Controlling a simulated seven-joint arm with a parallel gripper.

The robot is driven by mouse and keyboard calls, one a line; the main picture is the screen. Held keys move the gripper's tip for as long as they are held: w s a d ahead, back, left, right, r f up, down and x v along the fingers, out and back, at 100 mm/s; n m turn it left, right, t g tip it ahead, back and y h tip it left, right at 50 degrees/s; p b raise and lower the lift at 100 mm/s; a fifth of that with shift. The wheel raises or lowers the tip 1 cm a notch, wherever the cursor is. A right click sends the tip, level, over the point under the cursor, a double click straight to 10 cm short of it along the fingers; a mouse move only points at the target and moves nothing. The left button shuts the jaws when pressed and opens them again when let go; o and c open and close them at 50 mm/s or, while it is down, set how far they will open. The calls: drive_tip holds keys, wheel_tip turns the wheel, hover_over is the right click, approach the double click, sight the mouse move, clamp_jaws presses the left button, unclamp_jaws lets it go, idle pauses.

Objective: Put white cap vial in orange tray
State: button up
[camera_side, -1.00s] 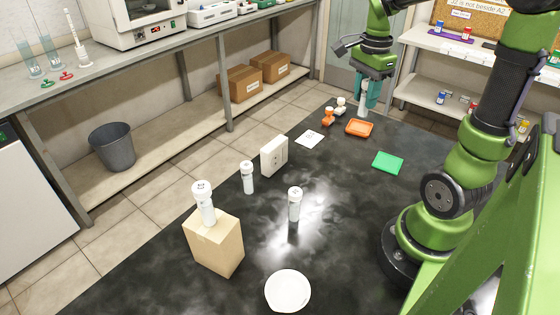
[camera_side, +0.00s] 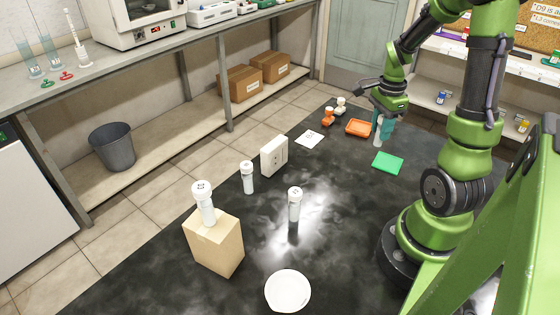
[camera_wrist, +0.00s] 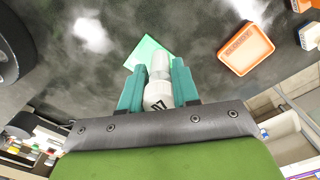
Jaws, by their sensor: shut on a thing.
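My gripper (camera_side: 384,122) is shut on a white-capped vial (camera_side: 378,138), held upright with its lower end hanging below the teal fingers. In the wrist view, the vial (camera_wrist: 160,92) sits between the fingers (camera_wrist: 159,90) and its cap shows "07". The orange tray (camera_side: 358,128) lies flat on the black table, just left of my gripper in the side view. In the wrist view, the orange tray (camera_wrist: 246,48) is at the upper right, apart from the vial. I see nothing in this tray. Whether the vial's bottom touches the table is unclear.
A green tray (camera_side: 388,163) lies in front of the held vial. Other white vials stand on the table (camera_side: 295,205), (camera_side: 247,178) and on a cardboard box (camera_side: 213,245). A white block (camera_side: 274,156), orange and white small items (camera_side: 328,117) and a white dish (camera_side: 288,291) are also here.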

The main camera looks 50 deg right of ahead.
drive_tip(key=w+d, duration=0.3)
drive_tip(key=w+d+f, duration=0.1)
drive_tip(key=w+d, duration=0.2)
drive_tip(key=d, duration=0.1)
drive_tip(key=w+d, duration=0.4)
drive_tip(key=shift+d+f, duration=0.2)
drive_tip(key=shift+f, duration=0.05)
drive_tip(key=shift+w+f, duration=0.1)
drive_tip(key=shift+f, duration=1.65)
drive_tip(key=shift+f, duration=0.1)
drive_tip(key=o, duration=1)
drive_tip(key=shift+o, duration=0.2)
